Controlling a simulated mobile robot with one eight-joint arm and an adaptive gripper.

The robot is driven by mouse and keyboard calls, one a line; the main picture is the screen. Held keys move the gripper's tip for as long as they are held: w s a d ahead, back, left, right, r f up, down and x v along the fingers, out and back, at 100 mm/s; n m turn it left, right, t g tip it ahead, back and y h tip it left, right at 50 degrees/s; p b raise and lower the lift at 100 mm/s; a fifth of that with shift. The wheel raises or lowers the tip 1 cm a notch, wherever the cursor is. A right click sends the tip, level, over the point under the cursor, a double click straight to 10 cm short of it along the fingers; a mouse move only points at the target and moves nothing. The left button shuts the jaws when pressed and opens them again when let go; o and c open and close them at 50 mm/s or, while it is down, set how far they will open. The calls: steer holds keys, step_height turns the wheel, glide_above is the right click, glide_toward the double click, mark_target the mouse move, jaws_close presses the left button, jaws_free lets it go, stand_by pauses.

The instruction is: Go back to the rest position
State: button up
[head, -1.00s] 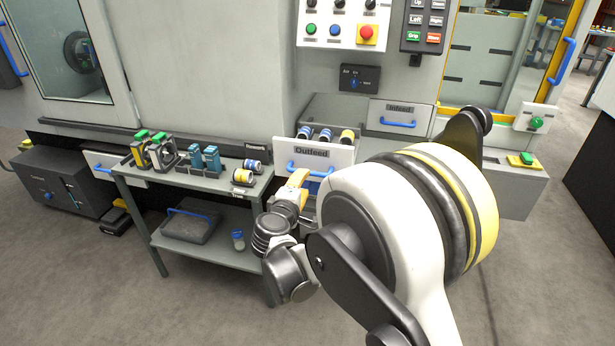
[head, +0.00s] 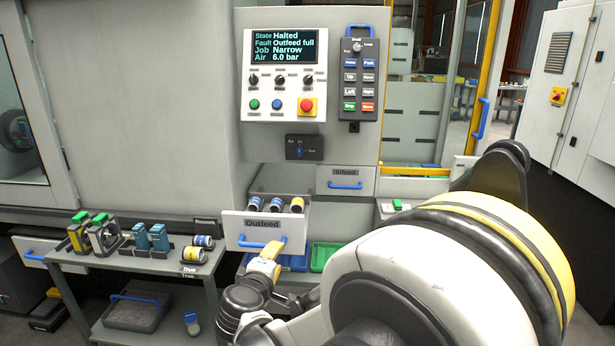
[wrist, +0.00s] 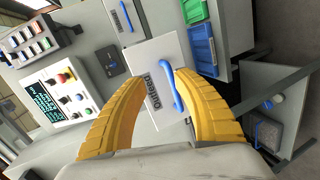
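My gripper (head: 274,252) has two yellow fingers and is just in front of the Outfeed drawer (head: 238,226), by its blue handle (head: 250,245). In the wrist view the fingers of my gripper (wrist: 160,78) are spread apart, with nothing held between them. There the blue handle (wrist: 165,90) shows between and beyond the fingertips, nearer the right finger; I cannot tell if they touch. The Outfeed drawer is pulled out, with several blue-and-white and yellow-banded cylinders (head: 276,204) in it. My arm covers the lower right of the head view.
The control panel screen (head: 285,48) reads Halted, Outfeed full. A handheld keypad (head: 360,85) hangs beside it. The Infeed drawer (head: 346,181) is shut. A side table (head: 135,262) with cylinders and fixtures stands left. Blue and green bins (head: 323,256) sit below the Outfeed drawer.

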steer(key=s+d+r+m+g, duration=0.2)
steer(key=s+d+m, duration=0.15)
steer(key=d, duration=0.45)
steer(key=s+d+r+m+g+h, duration=0.1)
steer(key=s+d+m, duration=0.1)
steer(key=s+d, duration=0.35)
steer(key=s+d+r+m+g, duration=0.2)
steer(key=d+m, duration=0.1)
steer(key=d, duration=0.7)
steer(key=s+d+f+m+g+y, duration=0.1)
steer(key=s+d+m, duration=0.2)
steer(key=s, duration=0.6)
steer(key=s+d+f+m+g+y, duration=0.1)
steer(key=s+d+m, duration=0.2)
steer(key=s, duration=0.5)
steer(key=shift+s+d+f+m+y, duration=0.25)
steer(key=shift+s+d+m+y, duration=0.1)
steer(key=shift+m, duration=0.1)
